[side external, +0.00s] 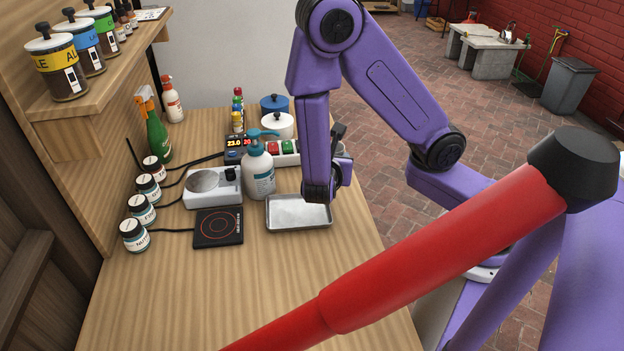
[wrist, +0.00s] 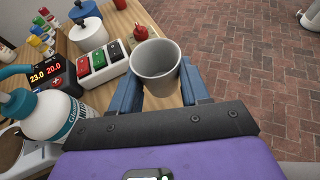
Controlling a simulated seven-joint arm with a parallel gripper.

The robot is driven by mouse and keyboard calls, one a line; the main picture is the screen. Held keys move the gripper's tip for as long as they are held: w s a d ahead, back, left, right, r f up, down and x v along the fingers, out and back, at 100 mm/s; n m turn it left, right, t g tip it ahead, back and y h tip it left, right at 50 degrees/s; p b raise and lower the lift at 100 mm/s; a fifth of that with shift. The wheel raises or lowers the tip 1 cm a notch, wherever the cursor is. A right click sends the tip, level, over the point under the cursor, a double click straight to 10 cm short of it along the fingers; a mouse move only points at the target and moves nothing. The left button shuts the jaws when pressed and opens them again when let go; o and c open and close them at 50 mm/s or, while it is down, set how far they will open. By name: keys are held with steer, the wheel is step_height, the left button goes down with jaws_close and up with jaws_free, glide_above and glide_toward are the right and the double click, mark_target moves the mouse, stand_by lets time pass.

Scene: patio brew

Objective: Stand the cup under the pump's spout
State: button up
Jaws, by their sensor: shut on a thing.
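The cup (wrist: 155,62) is plain grey and stands with its open rim up in the wrist view. My gripper (wrist: 159,84) is shut on it, one blue finger at each side. Whether the cup touches the table cannot be told. The pump bottle (side external: 259,175) is white with a teal head (side external: 262,134) and stands on the table, left of my wrist in the side view. It also shows at the left of the wrist view (wrist: 50,116), apart from the cup. In the side view my arm hides the fingers and most or all of the cup.
A metal tray (side external: 298,213) lies in front of the bottle, with a black hot plate (side external: 218,228) and white scale-like device (side external: 212,187) to its left. A button strip (wrist: 103,66) and a small red object (wrist: 141,32) lie near the cup.

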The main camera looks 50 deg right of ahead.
steer(key=w+f, duration=0.6)
steer(key=shift+d, duration=0.3)
steer(key=shift+w+f, duration=0.1)
steer(key=shift+f, duration=1.65)
steer(key=shift+f, duration=0.1)
steer(key=o, duration=1.2)
